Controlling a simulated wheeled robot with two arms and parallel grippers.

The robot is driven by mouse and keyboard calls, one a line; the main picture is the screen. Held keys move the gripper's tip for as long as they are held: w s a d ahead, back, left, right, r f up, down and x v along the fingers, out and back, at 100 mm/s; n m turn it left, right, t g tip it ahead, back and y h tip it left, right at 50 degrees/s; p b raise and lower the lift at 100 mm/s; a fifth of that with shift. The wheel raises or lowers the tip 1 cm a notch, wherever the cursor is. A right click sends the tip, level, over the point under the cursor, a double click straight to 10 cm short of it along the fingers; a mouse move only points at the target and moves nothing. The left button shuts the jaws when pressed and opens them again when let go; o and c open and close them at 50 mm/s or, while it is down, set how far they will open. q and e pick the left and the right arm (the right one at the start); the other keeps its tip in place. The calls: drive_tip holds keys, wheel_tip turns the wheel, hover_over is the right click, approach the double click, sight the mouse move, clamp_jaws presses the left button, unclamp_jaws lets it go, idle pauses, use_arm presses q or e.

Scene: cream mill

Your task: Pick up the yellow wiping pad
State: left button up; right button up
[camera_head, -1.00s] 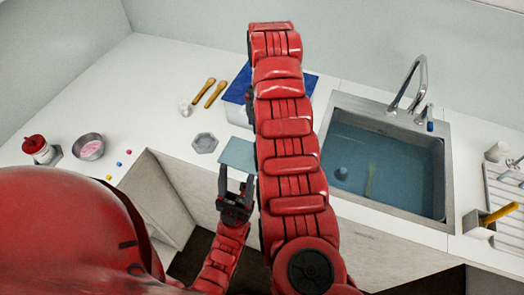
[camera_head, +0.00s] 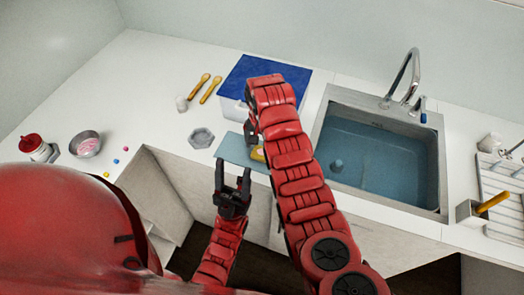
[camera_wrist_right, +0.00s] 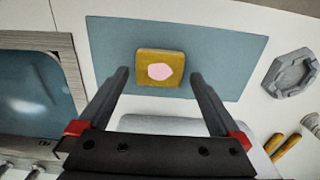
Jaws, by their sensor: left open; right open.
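The yellow wiping pad (camera_wrist_right: 145,75) is a rounded square with a pink patch on top. It lies on a blue-grey mat (camera_wrist_right: 110,45) in the right wrist view. In the head view only a sliver of the pad (camera_head: 258,154) shows on the mat (camera_head: 236,150), the rest hidden by my right arm. My right gripper (camera_wrist_right: 160,74) is open and empty, with the pad in line between its fingertips; whether they are level with it is unclear. My left gripper (camera_head: 233,173) is open and empty at the counter's front edge, near the mat.
A white box with a blue top (camera_head: 262,76) stands behind the mat. A grey hexagonal dish (camera_head: 201,138) sits left of the mat. A water-filled sink (camera_head: 385,165) is to the right.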

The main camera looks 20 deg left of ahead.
sight(262, 154)
drive_tip(key=shift+f, duration=1.25)
drive_tip(key=c, duration=1.2)
